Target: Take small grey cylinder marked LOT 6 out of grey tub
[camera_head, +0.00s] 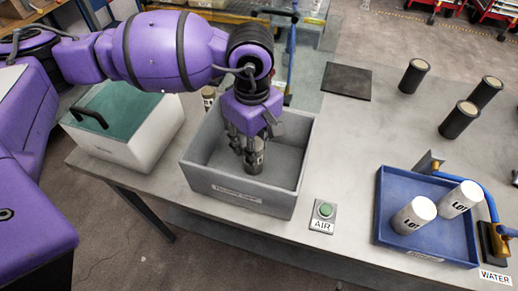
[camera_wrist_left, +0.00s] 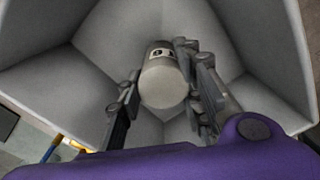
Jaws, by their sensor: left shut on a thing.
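The grey tub (camera_head: 283,203) stands open on the table, with a label on its front wall; its inner walls also surround the gripper in the left wrist view (camera_wrist_left: 258,42). My left gripper (camera_head: 254,148) reaches down into the tub from above. It is shut on the small grey cylinder (camera_head: 254,166), whose lower end shows below the fingers. In the left wrist view the cylinder (camera_wrist_left: 162,88) sits between the two fingers, with part of a black-and-white label showing. The mark is not fully readable. I cannot tell whether the cylinder touches the tub floor. My right gripper is not in view.
A white box (camera_head: 122,148) with a green lid stands left of the tub. Right of it are a green AIR button (camera_head: 325,210) and a blue tray (camera_head: 432,240) holding two white cylinders. Several black cylinders (camera_head: 413,76) stand at the back right.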

